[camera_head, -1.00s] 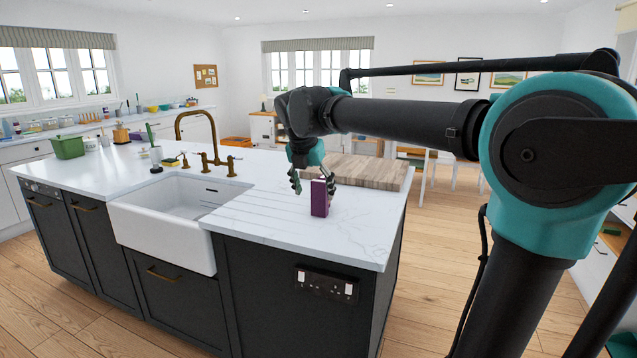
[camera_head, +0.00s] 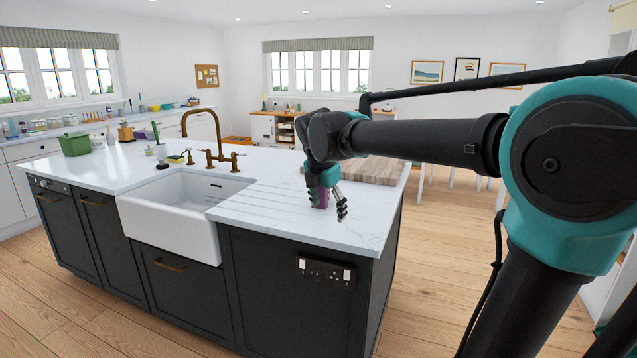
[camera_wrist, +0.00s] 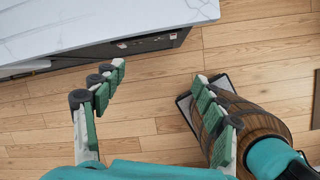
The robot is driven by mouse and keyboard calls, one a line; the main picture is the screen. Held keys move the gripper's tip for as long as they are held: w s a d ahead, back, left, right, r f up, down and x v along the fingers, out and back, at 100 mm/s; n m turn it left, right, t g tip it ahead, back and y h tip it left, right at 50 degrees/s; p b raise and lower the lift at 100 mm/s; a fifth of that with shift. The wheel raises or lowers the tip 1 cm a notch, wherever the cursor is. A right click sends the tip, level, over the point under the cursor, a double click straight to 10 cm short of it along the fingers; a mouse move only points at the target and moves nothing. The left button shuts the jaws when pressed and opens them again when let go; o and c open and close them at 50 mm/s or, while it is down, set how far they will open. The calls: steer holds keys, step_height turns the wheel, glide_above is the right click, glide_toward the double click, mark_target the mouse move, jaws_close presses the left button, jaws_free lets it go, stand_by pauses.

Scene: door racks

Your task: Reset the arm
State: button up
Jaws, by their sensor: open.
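My gripper (camera_head: 327,200) is over the right end of the island worktop, in front of a small purple box (camera_head: 318,192). It hides much of the box, which stands upright on the white worktop (camera_head: 275,215). In the wrist view my gripper (camera_wrist: 160,98) is open, its green-padded fingers spread wide with nothing between them but floor. The purple box does not show in the wrist view. My arm reaches in from the right.
The island's worktop edge (camera_wrist: 110,25) fills the top left of the wrist view. A wooden board (camera_head: 372,170) lies behind the gripper, and a white sink (camera_head: 170,230) is to the left. A brown, rounded, wooden-looking thing (camera_wrist: 262,118) is beside the right finger.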

steer(key=s+d+f+m, duration=0.5)
steer(key=s+f+m, duration=0.1)
steer(key=f+m, duration=0.2)
steer(key=s+d+f+m+y, duration=0.1)
steer(key=s+d+f+m, duration=0.5)
steer(key=f+m, duration=0.3)
steer(key=s+d+f+m, duration=0.5)
steer(key=s+f+m, duration=0.3)
steer(key=f+m, duration=0.1)
steer(key=shift+d+m, duration=0.3)
steer(key=shift+m, duration=0.2)
